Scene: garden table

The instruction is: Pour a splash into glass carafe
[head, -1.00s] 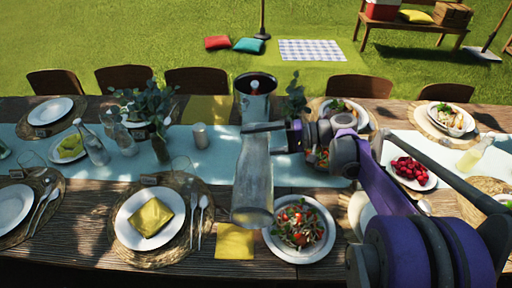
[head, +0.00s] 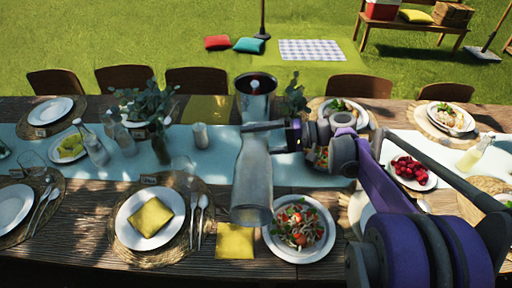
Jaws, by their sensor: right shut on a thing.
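My right gripper (head: 264,127) is shut on the neck of a tall grey-clear glass vessel (head: 252,180), whose wider end points toward the near edge of the table. It looks like a carafe, but I cannot tell what is inside it. Other clear glass bottles (head: 95,150) stand on the runner at the left. I cannot tell which vessel is the task's glass carafe. No pouring stream shows. My left gripper is not in view.
A candle (head: 200,135) stands on the blue runner (head: 222,160). Place settings crowd the table.

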